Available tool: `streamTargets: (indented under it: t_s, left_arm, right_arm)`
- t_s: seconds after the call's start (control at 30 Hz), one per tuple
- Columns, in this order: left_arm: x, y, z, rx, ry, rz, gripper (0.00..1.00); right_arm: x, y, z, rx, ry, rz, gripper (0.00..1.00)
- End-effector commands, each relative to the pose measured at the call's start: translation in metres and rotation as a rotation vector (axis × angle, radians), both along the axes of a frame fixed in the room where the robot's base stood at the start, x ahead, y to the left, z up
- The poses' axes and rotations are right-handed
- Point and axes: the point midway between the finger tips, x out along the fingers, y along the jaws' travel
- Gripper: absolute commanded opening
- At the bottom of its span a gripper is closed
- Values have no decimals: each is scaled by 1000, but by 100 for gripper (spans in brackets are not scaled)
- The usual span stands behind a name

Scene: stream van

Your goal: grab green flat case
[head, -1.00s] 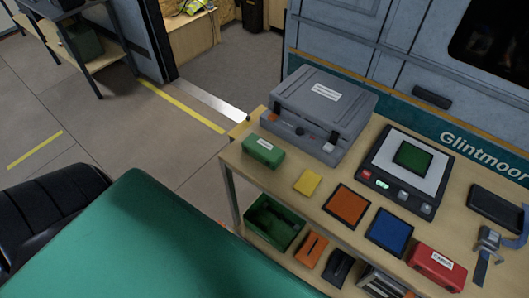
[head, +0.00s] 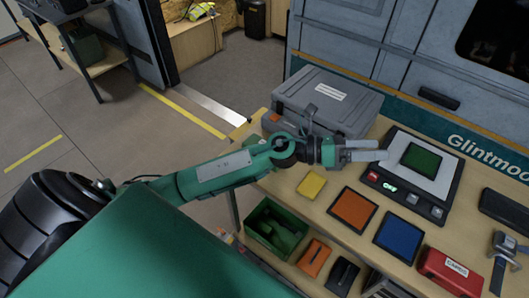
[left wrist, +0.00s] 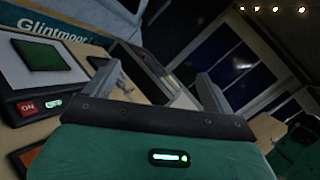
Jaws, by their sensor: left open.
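The green flat case (head: 421,158) lies on the light plate of a dark scale-like device (head: 433,211) on the right half of the bench. It also shows in the left wrist view (left wrist: 40,54), at the upper left. My left gripper (head: 378,150) is open and its fingers point right, towards the device, a little left of the green case. No object shows between the fingers in the left wrist view (left wrist: 160,82). The case is not touched. My right gripper is not in view.
On the wooden bench are a grey equipment case (head: 325,98), a yellow square (head: 311,185), an orange square (head: 353,208), a blue square (head: 397,232) and a red box (head: 448,270). A green bin (head: 275,228) sits on the lower shelf.

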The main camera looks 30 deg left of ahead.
Motion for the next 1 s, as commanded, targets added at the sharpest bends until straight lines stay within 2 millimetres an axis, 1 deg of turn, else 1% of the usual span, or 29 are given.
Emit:
streamTargets:
  t_s: [0.03, 0.07, 0.1, 0.17, 0.2, 0.27, 0.3, 0.37, 0.4, 0.47, 0.5, 0.6, 0.7, 0.8, 0.83, 0.93, 1.0]
  left_arm:
    - [2, -1, -9, 132, -79, -60, 87]
    - [1, -1, -17, 213, -124, -101, 87]
    - [1, 2, -29, 325, -181, -154, 87]
    - [3, 11, -48, 493, -254, -232, 87]
    - [6, 21, -61, 607, -297, -284, 87]
    - [12, 43, -79, 779, -348, -360, 87]
    - [17, 61, -91, 894, -374, -410, 87]
    - [25, 93, -104, 1065, -396, -485, 87]
    - [30, 117, -111, 1175, -401, -532, 87]
    - [38, 154, -117, 1328, -393, -600, 87]
    - [42, 178, -119, 1420, -380, -641, 87]
    - [49, 232, -116, 1605, -327, -727, 87]
    - [52, 272, -109, 1727, -271, -786, 87]
    - [52, 294, -104, 1793, -229, -821, 87]
    - [51, 298, -104, 1803, -221, -828, 87]
    - [51, 304, -112, 1818, -208, -840, 87]
    - [50, 303, -124, 1816, -208, -842, 87]
  right_arm:
    - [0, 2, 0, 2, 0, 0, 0]
    - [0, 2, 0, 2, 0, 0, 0]
    - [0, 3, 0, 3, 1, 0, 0]
    - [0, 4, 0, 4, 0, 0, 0]
    - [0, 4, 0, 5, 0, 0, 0]
    - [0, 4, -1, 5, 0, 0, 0]
    - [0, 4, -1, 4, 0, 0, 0]
    - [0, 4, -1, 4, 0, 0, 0]
    - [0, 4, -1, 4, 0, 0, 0]
    - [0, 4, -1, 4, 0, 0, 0]
    - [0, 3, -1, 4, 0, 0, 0]
    - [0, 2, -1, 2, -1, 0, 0]
    - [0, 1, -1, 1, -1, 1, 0]
    - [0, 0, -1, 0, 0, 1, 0]
    - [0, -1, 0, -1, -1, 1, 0]
    - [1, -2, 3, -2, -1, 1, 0]
    - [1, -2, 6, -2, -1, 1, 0]
